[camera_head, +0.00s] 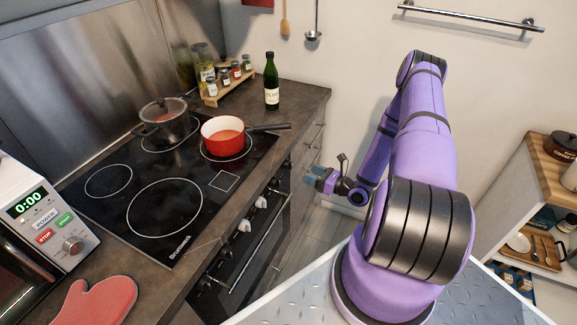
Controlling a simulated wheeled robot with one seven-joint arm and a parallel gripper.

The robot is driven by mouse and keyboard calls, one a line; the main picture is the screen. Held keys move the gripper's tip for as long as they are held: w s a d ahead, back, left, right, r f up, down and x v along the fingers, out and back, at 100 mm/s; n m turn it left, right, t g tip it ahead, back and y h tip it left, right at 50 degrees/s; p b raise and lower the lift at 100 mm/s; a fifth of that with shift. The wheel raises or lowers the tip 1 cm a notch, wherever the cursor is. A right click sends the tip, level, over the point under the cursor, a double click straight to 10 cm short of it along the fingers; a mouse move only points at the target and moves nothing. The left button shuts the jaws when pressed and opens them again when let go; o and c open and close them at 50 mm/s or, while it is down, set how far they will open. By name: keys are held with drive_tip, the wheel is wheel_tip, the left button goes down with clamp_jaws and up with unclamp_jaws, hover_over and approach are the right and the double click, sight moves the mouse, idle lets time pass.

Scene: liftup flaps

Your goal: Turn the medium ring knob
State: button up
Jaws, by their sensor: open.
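The stove (128,195) has a black glass top with several ring outlines of different sizes. Its front panel faces right and carries several knobs. Two pale knobs (262,202) (244,226) show clearly; smaller ones along the panel are hard to make out. I cannot tell which knob belongs to the medium ring. My gripper (317,178) is open and empty, to the right of the front panel and apart from the knobs. Its bluish fingertips point left toward the stove.
A red saucepan (222,130) stands on the stove, its handle reaching right past the edge. A bottle (271,82) and spice rack (226,82) are at the back. The oven door handle (262,248) sticks out below the knobs.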

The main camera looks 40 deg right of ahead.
sight(288, 165)
drive_tip(key=x, duration=0.9)
drive_tip(key=shift+s, duration=0.1)
drive_tip(key=c, duration=0.9)
